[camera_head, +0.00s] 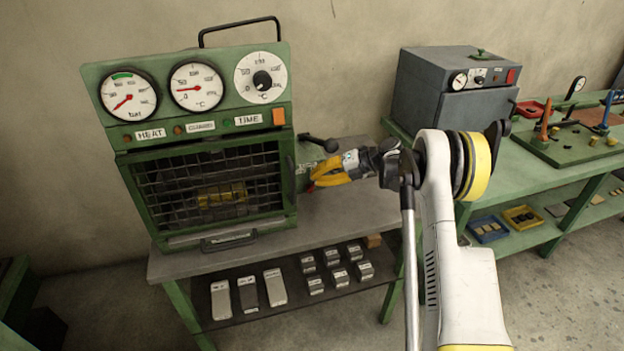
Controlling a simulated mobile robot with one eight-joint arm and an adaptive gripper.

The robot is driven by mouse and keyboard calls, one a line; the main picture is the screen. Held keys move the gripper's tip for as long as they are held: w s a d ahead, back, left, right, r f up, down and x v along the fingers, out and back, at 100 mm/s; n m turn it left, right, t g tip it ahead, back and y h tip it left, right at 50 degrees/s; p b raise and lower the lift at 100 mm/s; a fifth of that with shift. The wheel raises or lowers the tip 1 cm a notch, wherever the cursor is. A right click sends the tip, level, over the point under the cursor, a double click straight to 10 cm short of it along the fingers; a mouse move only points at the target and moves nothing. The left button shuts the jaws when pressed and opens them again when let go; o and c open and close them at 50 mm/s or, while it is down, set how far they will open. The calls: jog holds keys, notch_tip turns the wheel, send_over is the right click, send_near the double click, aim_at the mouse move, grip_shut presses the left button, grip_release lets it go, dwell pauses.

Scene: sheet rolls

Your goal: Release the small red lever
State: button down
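My gripper (314,178), with yellow fingers, points left at the right side of the green oven (118,150). Its fingertips are close to the oven's side wall. Whether they touch anything there, and whether they are open or shut, is not clear. A black-knobbed handle (322,143) sticks out from the oven's right side, just above the fingers. I cannot make out a small red lever on the oven; the gripper covers part of that side. An upright orange-red handle (546,118) stands on a green board at the far right.
The oven stands on a grey-topped bench (360,215); the lower shelf holds several metal blocks (334,258) and long bars (248,294). A grey box oven (425,90) is on the green bench (530,172) behind my arm. The grey bench top right of the oven is clear.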

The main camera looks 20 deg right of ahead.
jog(key=shift+w+d, duration=0.1)
jog(key=shift+d, duration=0.7)
